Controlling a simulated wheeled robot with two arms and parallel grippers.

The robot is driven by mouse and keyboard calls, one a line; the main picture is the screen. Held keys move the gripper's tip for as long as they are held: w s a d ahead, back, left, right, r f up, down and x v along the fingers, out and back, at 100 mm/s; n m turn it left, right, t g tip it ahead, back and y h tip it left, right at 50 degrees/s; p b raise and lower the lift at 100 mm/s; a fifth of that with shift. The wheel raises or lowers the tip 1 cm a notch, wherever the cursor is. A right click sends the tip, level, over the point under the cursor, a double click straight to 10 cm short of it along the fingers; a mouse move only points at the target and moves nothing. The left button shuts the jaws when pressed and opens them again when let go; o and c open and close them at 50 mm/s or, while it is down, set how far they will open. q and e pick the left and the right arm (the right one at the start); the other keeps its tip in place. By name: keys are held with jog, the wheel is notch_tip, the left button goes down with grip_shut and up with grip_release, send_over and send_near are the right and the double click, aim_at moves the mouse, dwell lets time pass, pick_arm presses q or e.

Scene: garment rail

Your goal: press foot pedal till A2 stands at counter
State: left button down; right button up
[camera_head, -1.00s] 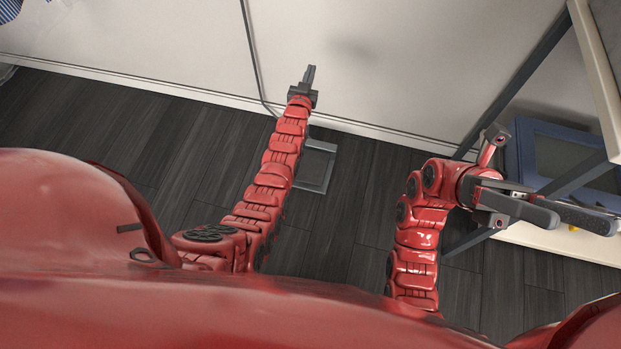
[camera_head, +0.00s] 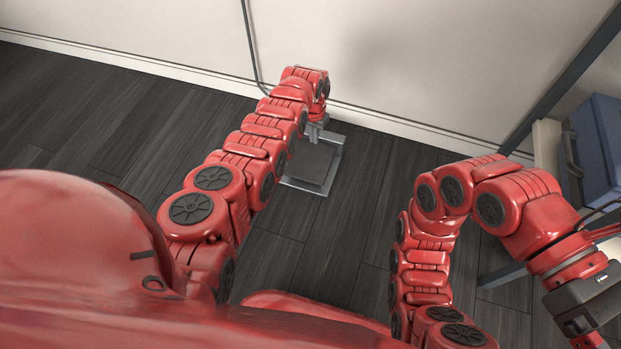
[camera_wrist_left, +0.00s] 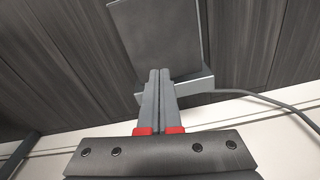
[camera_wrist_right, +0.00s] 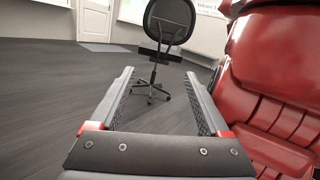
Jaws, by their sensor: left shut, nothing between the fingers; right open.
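The foot pedal (camera_head: 314,166) is a flat dark grey plate in a lighter grey frame on the floor near the wall. It also shows at the top of the left wrist view (camera_wrist_left: 160,35). My left gripper (camera_head: 316,128) points down at the pedal's wall-side edge, partly hidden behind my wrist. In the left wrist view its fingers (camera_wrist_left: 160,78) are shut together with nothing between them, over the pedal's rear edge; I cannot tell whether they touch it. My right gripper (camera_wrist_right: 122,100) is open and empty, away from the pedal. No A2 label or counter can be made out.
A grey cable (camera_head: 250,45) runs up the pale wall (camera_head: 400,60) behind the pedal. A blue box (camera_head: 602,135) and a grey frame post (camera_head: 560,80) stand at the right. A swivel chair (camera_wrist_right: 165,35) shows in the right wrist view. Dark floor (camera_head: 90,120) left of the pedal is clear.

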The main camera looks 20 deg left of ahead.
aim_at(308, 167)
pick_arm(q)
jog(key=s, duration=0.1)
jog(key=s+f+g+b, duration=0.1)
jog(key=s+g+b, duration=0.1)
jog(key=shift+a+f, duration=0.15)
jog(key=shift+a, duration=0.15)
pick_arm(e)
jog(key=shift+t, duration=0.6)
jog(key=f, duration=0.2)
jog(key=d+f, duration=0.1)
jog(key=f, duration=0.1)
jog(key=shift+s+d+f, duration=0.1)
jog(key=shift+d+f, duration=0.05)
jog(key=shift+f, duration=0.05)
pick_arm(q)
jog(key=shift+f, duration=0.1)
pick_arm(e)
jog(key=shift+f, duration=0.1)
